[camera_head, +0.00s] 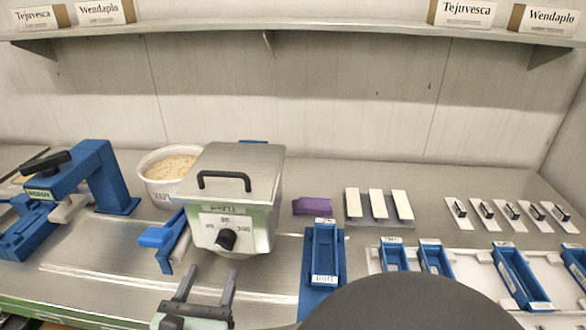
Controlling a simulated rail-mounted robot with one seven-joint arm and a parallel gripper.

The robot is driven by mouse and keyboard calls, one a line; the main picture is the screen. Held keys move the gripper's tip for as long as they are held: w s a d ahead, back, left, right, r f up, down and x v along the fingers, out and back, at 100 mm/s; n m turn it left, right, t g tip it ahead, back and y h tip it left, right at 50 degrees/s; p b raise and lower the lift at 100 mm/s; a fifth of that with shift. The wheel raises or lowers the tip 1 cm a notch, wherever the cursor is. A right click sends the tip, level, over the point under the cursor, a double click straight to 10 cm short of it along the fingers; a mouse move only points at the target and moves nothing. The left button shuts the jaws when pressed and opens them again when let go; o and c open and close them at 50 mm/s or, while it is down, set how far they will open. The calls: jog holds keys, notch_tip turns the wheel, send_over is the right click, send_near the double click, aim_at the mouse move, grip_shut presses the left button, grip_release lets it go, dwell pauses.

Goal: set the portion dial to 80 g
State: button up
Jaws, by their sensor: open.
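The portion dial is a black knob (226,239) on the white front plate of the steel kettle box (236,172). Small markings sit to its left, above it and to its right. The top one looks like 80, but the print is small. I cannot tell for sure which marking the knob points at. My gripper (208,275) is in front of and below the dial, slightly left of it.
A blue lever (160,237) stands left of the kettle box, with a tub of pale crumbs (170,168) behind it. A blue press (95,180) is further left. A blue tray (323,262) lies to the right. A dark rounded shape covers the lower right foreground.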

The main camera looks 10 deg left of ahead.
aim_at(223, 247)
jog(key=w, duration=0.2)
jog(key=w+p, duration=0.1)
jog(key=w, duration=0.2)
jog(key=w+a, duration=0.1)
jog(key=w, duration=0.2)
jog(key=shift+a, duration=0.1)
jog(key=shift+c, duration=0.4)
jog(key=c, duration=0.9)
